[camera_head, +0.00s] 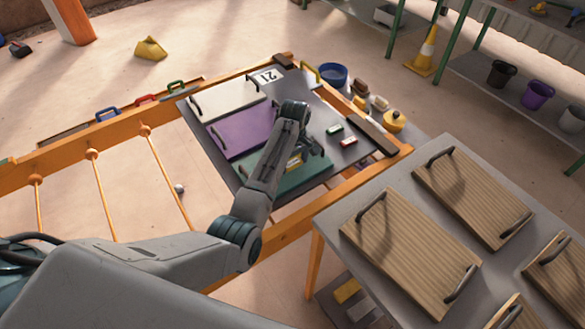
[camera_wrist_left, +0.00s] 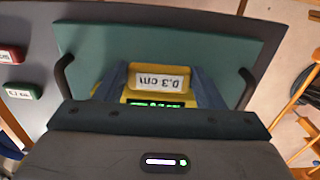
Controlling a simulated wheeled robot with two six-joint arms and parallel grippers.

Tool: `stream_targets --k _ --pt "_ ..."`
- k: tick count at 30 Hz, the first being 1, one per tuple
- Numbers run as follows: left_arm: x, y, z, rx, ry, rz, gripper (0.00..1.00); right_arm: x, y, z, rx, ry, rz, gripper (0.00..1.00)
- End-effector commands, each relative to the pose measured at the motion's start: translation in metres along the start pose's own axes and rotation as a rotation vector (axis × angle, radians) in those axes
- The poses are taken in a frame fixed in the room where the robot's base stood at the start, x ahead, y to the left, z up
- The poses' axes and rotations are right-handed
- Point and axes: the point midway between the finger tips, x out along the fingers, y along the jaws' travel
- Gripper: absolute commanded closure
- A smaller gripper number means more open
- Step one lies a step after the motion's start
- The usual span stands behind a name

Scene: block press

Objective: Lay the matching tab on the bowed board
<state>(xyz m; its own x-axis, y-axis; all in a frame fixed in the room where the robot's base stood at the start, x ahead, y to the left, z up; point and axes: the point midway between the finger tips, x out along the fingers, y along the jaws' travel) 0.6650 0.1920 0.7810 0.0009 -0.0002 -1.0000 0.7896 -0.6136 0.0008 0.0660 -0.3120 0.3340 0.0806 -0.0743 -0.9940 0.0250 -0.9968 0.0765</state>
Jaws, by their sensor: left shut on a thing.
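My left gripper (camera_head: 297,156) is above the green board (camera_head: 285,183) and shut on a yellow tab (camera_wrist_left: 160,82). The tab's white label reads "0.3 cm", upside down in the left wrist view. The green board (camera_wrist_left: 215,50) lies beneath it, with a black handle at each side; I cannot tell whether the tab touches it. A purple board (camera_head: 240,132) and a white board (camera_head: 225,98) lie beside it on the grey table. A green tab (camera_head: 334,129) and a red tab (camera_head: 348,141) lie to the right. I cannot tell which board is bowed. My right gripper is not in view.
A plate marked 21 (camera_head: 268,76) lies at the table's far edge. A blue bowl (camera_head: 333,75) and a yellow pot (camera_head: 394,121) stand to the right. Wooden boards with handles (camera_head: 410,250) fill a second table at the right. Orange rails (camera_head: 60,165) run at the left.

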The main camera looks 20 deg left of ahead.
Motion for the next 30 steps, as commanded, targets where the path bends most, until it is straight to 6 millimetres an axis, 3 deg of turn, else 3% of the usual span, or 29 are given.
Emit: stream_targets --k 10,23,24,26,30 --pt "0.041 -0.001 0.0 0.001 -0.001 -0.001 0.63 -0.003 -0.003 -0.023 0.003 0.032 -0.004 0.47" --pt "0.049 0.0 0.0 0.001 0.001 0.001 0.63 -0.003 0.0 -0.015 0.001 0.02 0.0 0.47" --pt "0.048 0.0 0.0 0.001 0.001 0.001 0.3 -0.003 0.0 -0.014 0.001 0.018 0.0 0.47" --pt "0.048 0.0 0.0 0.001 0.001 0.001 0.18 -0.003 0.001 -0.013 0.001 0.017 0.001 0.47" --pt "0.048 0.0 0.0 0.001 0.001 0.001 0.16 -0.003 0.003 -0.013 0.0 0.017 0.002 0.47"
